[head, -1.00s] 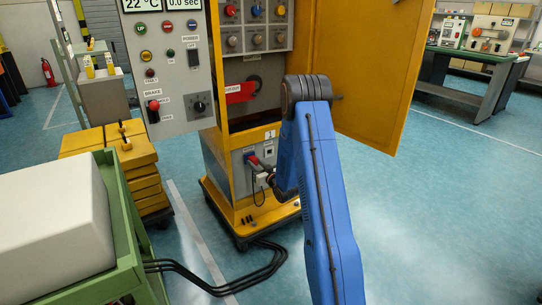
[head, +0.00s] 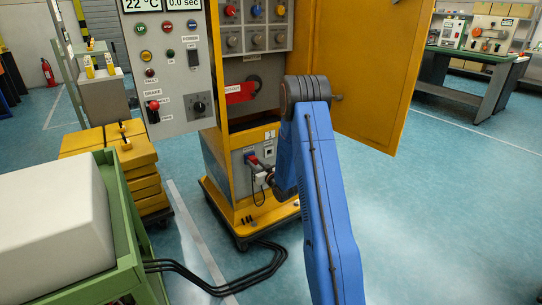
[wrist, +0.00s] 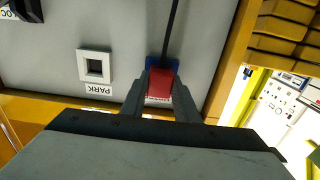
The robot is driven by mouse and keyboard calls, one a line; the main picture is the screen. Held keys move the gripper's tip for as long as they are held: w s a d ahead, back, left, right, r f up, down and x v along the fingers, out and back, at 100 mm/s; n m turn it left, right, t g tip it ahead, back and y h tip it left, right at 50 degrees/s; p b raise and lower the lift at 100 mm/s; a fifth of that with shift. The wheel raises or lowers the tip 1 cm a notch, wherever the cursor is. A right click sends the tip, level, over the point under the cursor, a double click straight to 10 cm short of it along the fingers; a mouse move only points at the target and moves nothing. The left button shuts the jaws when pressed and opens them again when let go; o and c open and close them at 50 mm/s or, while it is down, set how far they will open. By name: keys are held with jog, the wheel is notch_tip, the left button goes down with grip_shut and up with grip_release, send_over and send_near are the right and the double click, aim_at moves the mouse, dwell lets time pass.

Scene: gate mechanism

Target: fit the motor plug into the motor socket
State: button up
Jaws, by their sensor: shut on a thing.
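The red motor plug (wrist: 160,84) is between the fingers of my gripper (wrist: 160,100) in the wrist view, with a black cable running from it. The blue motor socket (wrist: 172,65) is right behind the plug, lined up with it and mostly covered. I cannot tell how deep the plug sits in it. In the head view the red plug (head: 254,160) is at the blue socket (head: 249,154) on the low grey panel of the yellow cabinet. My gripper (head: 262,171) is partly hidden there by my own arm.
A white square socket labelled PARK (wrist: 95,66) is beside the motor socket. The yellow cabinet door (head: 372,75) stands open at the right. A hanging control panel (head: 167,65) and a green cart (head: 128,225) are at the left. Black cables (head: 235,280) lie on the floor.

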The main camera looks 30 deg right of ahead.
jog(key=shift+w+r, duration=0.1)
jog(key=o, duration=1.3)
jog(key=shift+c, duration=0.2)
jog(key=s, duration=1.7)
jog(key=shift+s+d, duration=0.2)
jog(key=shift+d, duration=0.1)
